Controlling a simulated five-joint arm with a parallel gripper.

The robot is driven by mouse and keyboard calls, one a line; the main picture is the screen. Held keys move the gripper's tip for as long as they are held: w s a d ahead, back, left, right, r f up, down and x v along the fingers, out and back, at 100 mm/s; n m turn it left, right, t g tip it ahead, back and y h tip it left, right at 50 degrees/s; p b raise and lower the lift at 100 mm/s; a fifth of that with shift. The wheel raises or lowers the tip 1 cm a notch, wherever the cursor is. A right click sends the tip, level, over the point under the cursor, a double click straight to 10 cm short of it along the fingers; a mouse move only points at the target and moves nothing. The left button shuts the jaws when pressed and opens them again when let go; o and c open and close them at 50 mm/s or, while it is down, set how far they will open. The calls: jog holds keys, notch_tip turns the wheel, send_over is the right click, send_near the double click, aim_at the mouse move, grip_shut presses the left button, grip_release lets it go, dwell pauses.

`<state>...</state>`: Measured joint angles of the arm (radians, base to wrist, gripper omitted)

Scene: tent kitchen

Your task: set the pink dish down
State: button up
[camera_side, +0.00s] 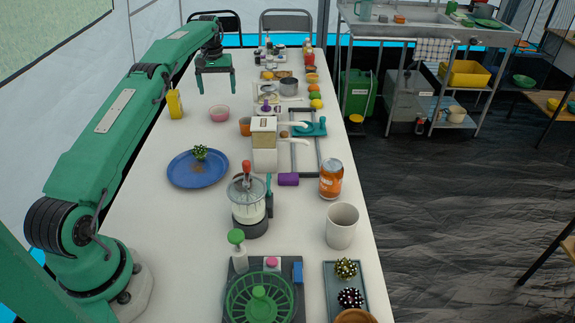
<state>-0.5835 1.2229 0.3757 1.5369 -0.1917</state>
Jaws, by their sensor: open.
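The pink dish (219,113) is a small round bowl standing upright on the white table (300,230), in the upper middle of the side view. My green gripper (216,84) is above and slightly behind it in the picture, with its two fingers spread and pointing down. The gripper is open and nothing shows between its fingers. The dish appears apart from the fingers.
A yellow bottle (174,104) stands left of the dish. A blue plate (183,178) with a spiky green item lies nearer the camera. An orange cup (245,126), a cream grinder-like device (265,148) and a blender (247,203) stand to the right.

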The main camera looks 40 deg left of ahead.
jog(key=d+r+m+t, duration=0.1)
jog(key=d+r+m, duration=0.1)
jog(key=d+r, duration=1.05)
jog(key=s+d+r+m+t, duration=0.2)
jog(key=s+d+r, duration=0.7)
jog(key=d, duration=0.2)
jog(key=s+d+m+t, duration=0.1)
jog(key=s+d+m, duration=0.2)
jog(key=s+d, duration=0.75)
jog(key=s+d+f+m, duration=0.1)
jog(key=s+f, duration=0.2)
jog(key=s, duration=0.4)
jog(key=s+d+f+t, duration=0.1)
jog(key=s+d+f, duration=0.1)
jog(key=s, duration=0.5)
jog(key=shift+f+m+t, duration=0.3)
jog(key=shift+f+m, duration=0.1)
jog(key=shift+f, duration=0.25)
